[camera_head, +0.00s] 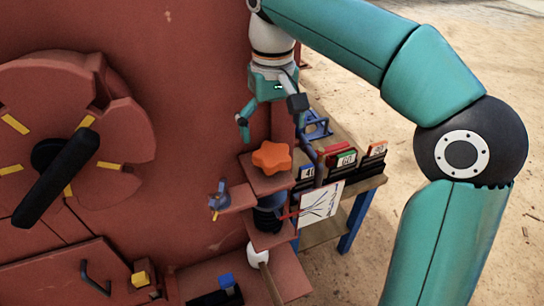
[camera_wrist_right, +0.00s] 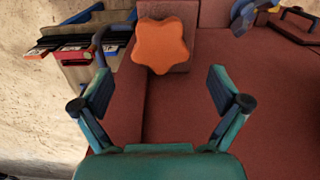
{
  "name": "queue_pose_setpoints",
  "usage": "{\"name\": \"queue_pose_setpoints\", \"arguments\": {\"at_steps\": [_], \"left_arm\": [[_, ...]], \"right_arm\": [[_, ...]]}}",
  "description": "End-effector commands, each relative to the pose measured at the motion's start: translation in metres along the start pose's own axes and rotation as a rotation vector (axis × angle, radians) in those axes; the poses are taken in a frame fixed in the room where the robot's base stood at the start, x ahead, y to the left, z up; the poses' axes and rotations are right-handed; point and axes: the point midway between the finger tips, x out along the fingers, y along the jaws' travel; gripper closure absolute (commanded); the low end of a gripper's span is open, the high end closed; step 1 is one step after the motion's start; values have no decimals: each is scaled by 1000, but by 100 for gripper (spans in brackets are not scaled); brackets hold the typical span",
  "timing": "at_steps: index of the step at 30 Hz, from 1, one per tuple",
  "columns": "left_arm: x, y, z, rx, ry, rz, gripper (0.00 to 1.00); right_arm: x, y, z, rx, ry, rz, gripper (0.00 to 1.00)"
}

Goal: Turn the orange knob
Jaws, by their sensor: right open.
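The orange knob (camera_head: 272,157) is star-shaped and sits on a small red-brown ledge (camera_head: 268,181) on the side of the red machine. My right gripper (camera_head: 271,128) hangs from above with its fingers spread, just above and behind the knob in the head view. In the right wrist view the knob (camera_wrist_right: 160,45) lies ahead of the open fingers (camera_wrist_right: 163,92), near the top middle, and nothing is between them. The fingers appear apart from the knob. My left gripper is in neither view.
The red machine (camera_head: 180,110) fills the left, with a black handle (camera_head: 57,175) on a round wheel. A table (camera_head: 362,184) with labelled boxes stands right of the knob. Sandy ground lies right.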

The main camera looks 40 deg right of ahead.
Motion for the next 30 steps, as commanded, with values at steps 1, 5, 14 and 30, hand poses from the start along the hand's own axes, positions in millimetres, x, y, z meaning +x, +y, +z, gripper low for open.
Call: {"name": "queue_pose_setpoints", "arguments": {"at_steps": [1, 5, 14, 30], "left_arm": [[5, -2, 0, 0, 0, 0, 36], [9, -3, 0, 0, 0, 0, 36], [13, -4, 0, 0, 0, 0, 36], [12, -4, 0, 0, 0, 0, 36]], "right_arm": [[14, 0, 1, 0, -3, 1, 2], [36, 0, 1, 0, -3, 0, 2], [60, 0, 0, 0, 1, -1, 2], [61, 1, 0, 1, 1, -1, 43]]}}
